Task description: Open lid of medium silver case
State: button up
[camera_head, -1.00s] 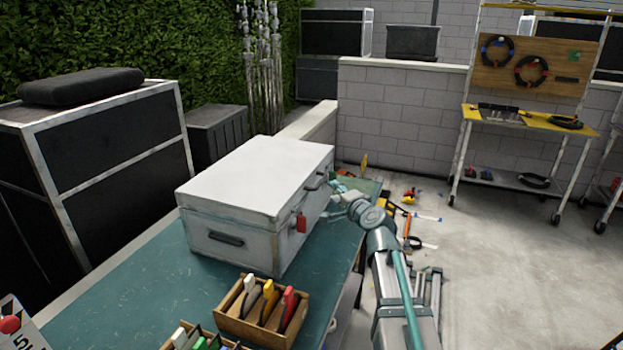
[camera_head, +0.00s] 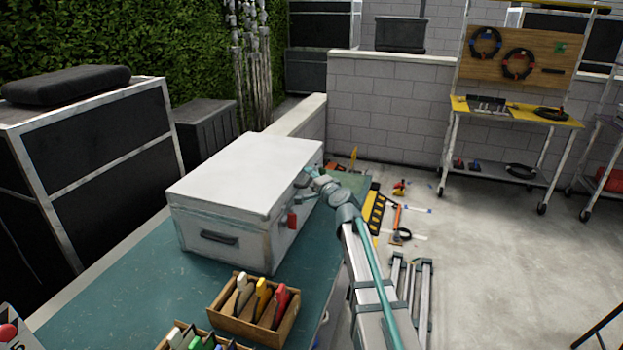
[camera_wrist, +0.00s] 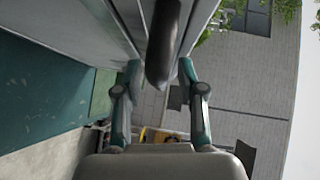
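The silver case (camera_head: 205,217) stands on the teal table with its pale lid (camera_head: 245,170) closed. A red tag or lock (camera_head: 292,219) hangs on its right-hand side. My gripper (camera_head: 309,174) is at that side, near the far end, beside the handle there. In the wrist view a dark handle (camera_wrist: 163,45) runs between the two spread fingers of my gripper (camera_wrist: 158,68). The fingers appear apart from it. The case's wall fills the upper left of that view. The exact gap between fingertips and handle cannot be told.
The teal table (camera_head: 115,300) carries a wooden box (camera_head: 232,325) of coloured-handled items in front of the case. A large black case (camera_head: 105,150) stands at the left. Tools lie on the floor at the right, before a wheeled rack (camera_head: 515,110). Open floor lies further right.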

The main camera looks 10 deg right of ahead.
jog(key=shift+c, duration=0.2)
grip_shut()
